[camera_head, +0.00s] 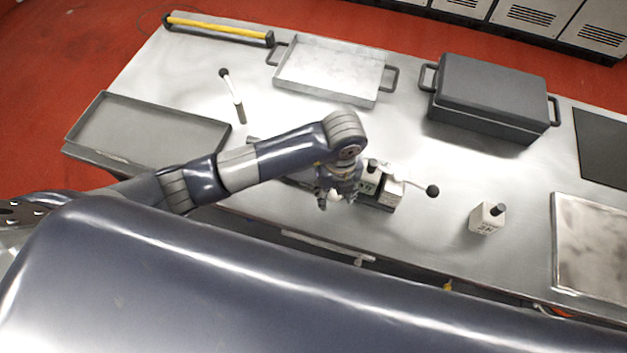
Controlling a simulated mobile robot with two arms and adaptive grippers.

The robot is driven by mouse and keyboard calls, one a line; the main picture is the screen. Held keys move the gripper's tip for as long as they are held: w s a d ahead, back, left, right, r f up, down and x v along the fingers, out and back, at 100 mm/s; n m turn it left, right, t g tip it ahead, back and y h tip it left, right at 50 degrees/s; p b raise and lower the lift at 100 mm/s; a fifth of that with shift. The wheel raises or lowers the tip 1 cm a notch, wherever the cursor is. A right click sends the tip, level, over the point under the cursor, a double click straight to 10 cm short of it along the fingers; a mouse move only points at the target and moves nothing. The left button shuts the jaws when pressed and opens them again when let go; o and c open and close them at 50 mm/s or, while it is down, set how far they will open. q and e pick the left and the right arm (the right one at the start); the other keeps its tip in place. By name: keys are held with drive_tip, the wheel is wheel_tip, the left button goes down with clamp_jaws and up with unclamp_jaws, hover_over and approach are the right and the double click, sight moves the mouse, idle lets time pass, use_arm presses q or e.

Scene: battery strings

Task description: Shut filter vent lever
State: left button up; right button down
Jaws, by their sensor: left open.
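A white block device (391,190) stands at the middle of the metal bench. A thin lever with a black ball knob (432,190) sticks out from it to the right. A second lever, a pale rod with a black knob (232,92), rises tilted from the bench at the left. I cannot tell from any label which one is the filter vent lever. My left gripper (336,200) is open, pointing down just left of the white device; my arm hides part of what lies beneath. Contact cannot be told. My right gripper is not in view.
A small white block with a black knob (487,218) stands at the right. A shallow metal tray (330,68), a dark lidded box (493,92) and a yellow-barred tool (218,29) lie along the back. A grey tray (145,126) is at left. Bench around the small block is clear.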

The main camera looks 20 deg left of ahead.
use_arm(q)
wheel_tip(320, 180, up, 7)
drive_tip(key=p, duration=0.5)
drive_tip(key=shift+f, duration=0.1)
drive_tip(key=shift+f, duration=0.1)
